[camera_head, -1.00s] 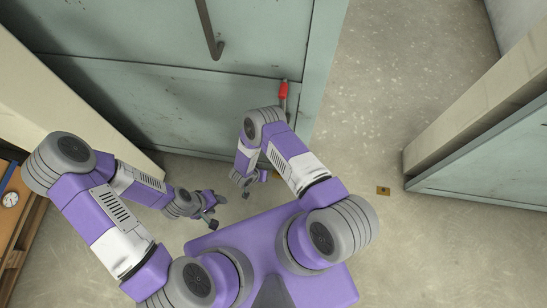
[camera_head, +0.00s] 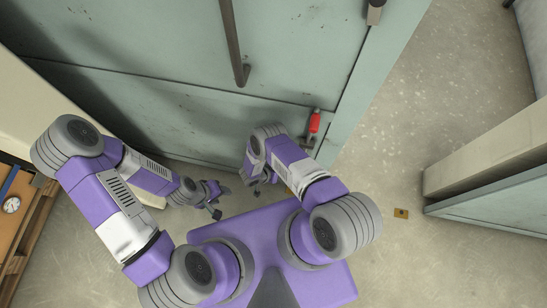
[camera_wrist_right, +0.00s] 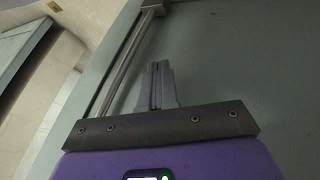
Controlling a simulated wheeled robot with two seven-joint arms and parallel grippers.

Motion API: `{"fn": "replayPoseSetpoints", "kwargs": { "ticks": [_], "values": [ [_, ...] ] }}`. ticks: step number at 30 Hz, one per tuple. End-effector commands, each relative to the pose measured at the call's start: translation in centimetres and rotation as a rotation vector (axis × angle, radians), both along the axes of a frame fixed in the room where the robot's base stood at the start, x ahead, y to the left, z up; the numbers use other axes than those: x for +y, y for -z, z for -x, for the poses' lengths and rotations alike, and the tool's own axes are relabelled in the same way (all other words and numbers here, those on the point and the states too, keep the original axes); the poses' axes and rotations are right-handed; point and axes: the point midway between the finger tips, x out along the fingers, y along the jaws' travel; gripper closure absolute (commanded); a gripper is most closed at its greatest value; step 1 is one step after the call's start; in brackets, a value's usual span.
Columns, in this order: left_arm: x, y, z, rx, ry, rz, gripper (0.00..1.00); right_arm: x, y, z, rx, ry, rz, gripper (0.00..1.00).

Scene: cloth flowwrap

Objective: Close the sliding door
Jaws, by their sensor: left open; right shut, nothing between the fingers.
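The sliding door (camera_head: 170,110) is a worn pale green-grey panel filling the upper left of the head view. It has a long dark bar handle (camera_head: 233,45) and a small red-gripped latch (camera_head: 314,122) near its right edge. My right arm reaches up close in front of the door, near the latch; its gripper is hidden there. In the right wrist view my right gripper (camera_wrist_right: 157,85) is shut and empty, beside the door surface and a metal bar (camera_wrist_right: 125,65). My left gripper (camera_head: 214,202) is open and empty, low in front of the door.
A doorway gap with bare speckled concrete floor (camera_head: 400,130) lies right of the door. A cream wall end with a green panel (camera_head: 490,165) stands at the right.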

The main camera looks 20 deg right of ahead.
Motion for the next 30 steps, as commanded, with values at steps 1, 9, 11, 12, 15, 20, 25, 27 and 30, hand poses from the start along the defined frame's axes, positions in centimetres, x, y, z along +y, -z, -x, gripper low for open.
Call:
{"fn": "replayPoseSetpoints", "kwargs": {
  "ticks": [1, 9, 11, 12, 15, 20, 25, 27, 30],
  "values": [
    [0.0, 0.7, 0.0, 0.0, 0.0, 0.0, 0.5, -0.7, 1.3, -0.1, 0.0, 0.001, -0.001, 1.0],
    [0.0, 1.1, 0.0, -0.001, 0.0, 0.0, 0.5, -4.1, 2.7, 1.0, 0.002, -0.003, 0.0, 1.0],
    [0.0, 1.2, 0.0, -0.001, 0.0, 0.0, 0.5, -4.6, 2.7, 1.3, 0.0, -0.001, -0.001, 1.0],
    [0.0, 1.2, 0.0, -0.001, 0.0, 0.0, 0.5, -4.9, 2.7, 1.4, 0.0, -0.002, -0.001, 1.0],
    [0.0, 1.2, 0.0, -0.001, 0.0, 0.0, 0.5, -5.3, 2.6, 1.7, -0.001, -0.001, -0.002, 1.0],
    [0.0, 1.2, 0.0, -0.001, 0.0, 0.0, 0.5, -5.4, 2.6, 1.8, -0.001, -0.001, -0.002, 1.0],
    [0.0, 1.2, 0.0, -0.001, 0.0, 0.0, 0.5, -5.4, 2.6, 1.8, -0.001, -0.001, -0.002, 1.0],
    [0.0, 1.2, 0.0, -0.001, 0.0, 0.0, 0.5, -5.5, 2.6, 1.8, -0.001, 0.0, -0.002, 1.0],
    [0.0, 1.2, 0.0, -0.001, 0.0, 0.0, 0.5, -6.1, 2.6, 1.8, -0.001, 0.01, -0.001, 1.0]
  ]
}}
